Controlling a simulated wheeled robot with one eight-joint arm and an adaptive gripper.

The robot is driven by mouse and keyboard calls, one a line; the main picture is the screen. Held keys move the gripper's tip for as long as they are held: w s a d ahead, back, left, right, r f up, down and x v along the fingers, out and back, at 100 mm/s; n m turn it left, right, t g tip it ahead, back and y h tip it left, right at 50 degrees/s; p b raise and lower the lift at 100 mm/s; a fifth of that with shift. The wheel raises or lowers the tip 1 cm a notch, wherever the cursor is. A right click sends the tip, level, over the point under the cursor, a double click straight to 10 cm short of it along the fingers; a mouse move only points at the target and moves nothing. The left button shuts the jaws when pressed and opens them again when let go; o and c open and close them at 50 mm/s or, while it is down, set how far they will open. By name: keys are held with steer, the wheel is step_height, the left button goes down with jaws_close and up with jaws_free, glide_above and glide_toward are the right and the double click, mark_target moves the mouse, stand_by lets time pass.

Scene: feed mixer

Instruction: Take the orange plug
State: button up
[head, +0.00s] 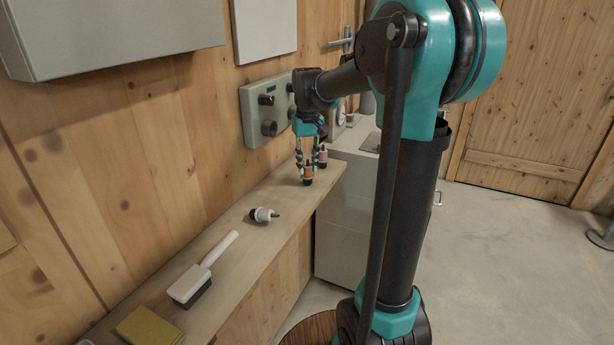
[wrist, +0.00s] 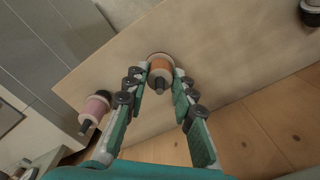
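The orange plug (head: 308,172) stands on the wooden shelf (head: 240,205), near its far end. In the wrist view the orange plug (wrist: 160,69) lies between the tips of my two fingers, its dark pin pointing toward the camera. My gripper (head: 309,165) points down at it from above. In the wrist view my gripper (wrist: 160,84) has its fingers apart, one on each side of the plug. The left finger is very close to it; whether it touches I cannot tell. A gap shows on the right side.
A pink plug (wrist: 95,108) stands close by, left of the left finger in the wrist view. A white plug (head: 263,214) lies nearer on the shelf, with a brush (head: 190,285) and yellow sponge (head: 148,328). A panel with sockets (head: 262,110) is on the wall.

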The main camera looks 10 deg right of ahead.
jaws_close()
steer(key=shift+r, duration=3.5)
